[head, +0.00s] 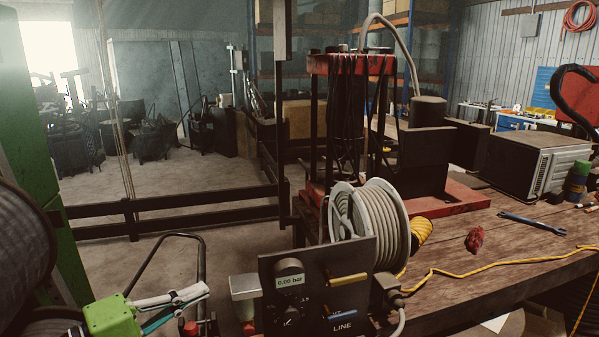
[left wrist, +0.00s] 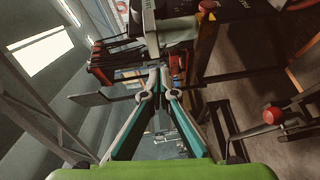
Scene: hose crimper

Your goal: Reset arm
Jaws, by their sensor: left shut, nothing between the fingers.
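My left gripper (head: 203,290), with its green body, is at the lower left of the head view. Its fingers are shut and empty, pointing right towards the control panel with clear space around the tips. In the left wrist view the fingertips (left wrist: 159,73) come together near the middle. The dark control panel (head: 312,290) stands right of the gripper, with a gauge reading 0.00 bar, a yellow-handled lever (head: 348,280) and a blue-handled lever (head: 342,315) above the word LINE. My right gripper is not in view.
A grey hose reel (head: 371,222) stands behind the panel. A wooden bench (head: 500,243) at right holds a wrench (head: 532,223), a red rag (head: 474,240) and a yellow cord. A red-topped press frame (head: 349,65) stands behind. Dark rails (head: 180,203) cross the left floor.

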